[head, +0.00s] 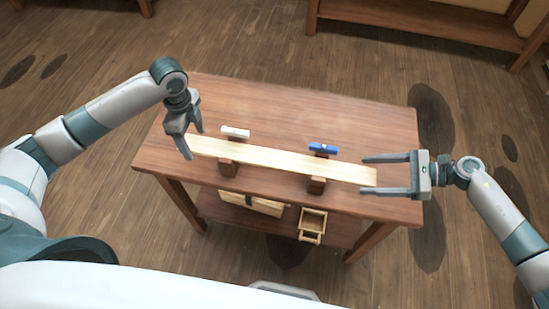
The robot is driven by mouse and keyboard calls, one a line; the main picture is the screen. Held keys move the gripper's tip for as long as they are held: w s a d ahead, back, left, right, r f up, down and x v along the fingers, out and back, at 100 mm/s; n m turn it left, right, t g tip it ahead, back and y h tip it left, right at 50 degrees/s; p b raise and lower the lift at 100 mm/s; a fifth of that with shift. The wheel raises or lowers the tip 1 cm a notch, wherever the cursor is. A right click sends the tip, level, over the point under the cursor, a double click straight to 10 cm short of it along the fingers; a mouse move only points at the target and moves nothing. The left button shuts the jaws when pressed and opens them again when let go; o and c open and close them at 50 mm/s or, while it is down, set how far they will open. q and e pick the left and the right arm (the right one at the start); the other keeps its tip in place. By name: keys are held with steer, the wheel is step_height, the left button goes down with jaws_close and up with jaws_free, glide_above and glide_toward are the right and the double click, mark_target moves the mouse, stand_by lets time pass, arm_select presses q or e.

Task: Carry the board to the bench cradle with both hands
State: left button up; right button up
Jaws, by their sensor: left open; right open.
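The board (275,158) is a long pale wooden plank. It lies across two brown blocks of the bench cradle (317,185) on the wooden bench (265,105). The other cradle block (228,169) is nearer the board's left end. My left gripper (193,144) is open at the board's left end, its fingers pointing down around or just beside that end; I cannot tell if they touch it. My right gripper (364,175) is open at the right end, with one finger on the far side and one on the near side of the board.
A white piece (235,132) and a blue piece (323,148) sit just behind the board, by the cradle blocks. A small wooden crate (312,222) and a pale wooden item (252,203) are on the bench's lower shelf.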

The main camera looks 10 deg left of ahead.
arm_select(q)
steer(key=c, duration=1.3)
arm_select(e)
steer(key=c, duration=1.3)
arm_select(q)
steer(key=shift+r, duration=0.15)
arm_select(e)
steer(key=shift+r, duration=0.1)
